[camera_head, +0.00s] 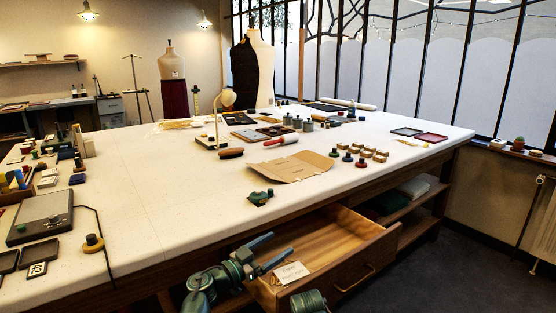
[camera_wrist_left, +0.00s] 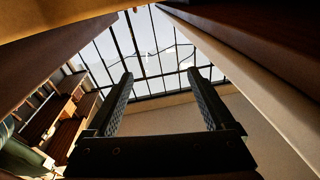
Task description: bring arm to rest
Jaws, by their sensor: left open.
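My left gripper (camera_head: 281,244) is in front of the table, by the left side of the open wooden drawer (camera_head: 372,243). Its two fingers are apart with nothing between them. In the left wrist view the gripper (camera_wrist_left: 160,76) also shows spread and empty, with the window far beyond it. In the head view the fingers overlap the drawer's left part; whether they touch it I cannot tell. My right gripper is not in view.
The drawer juts from the white-topped table (camera_head: 160,220), with a paper card (camera_head: 291,272) at its front left. A green-and-brass item (camera_head: 260,197) lies near the table edge above. Brown card (camera_head: 295,167) lies behind. Dark floor (camera_head: 430,275) is free at right.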

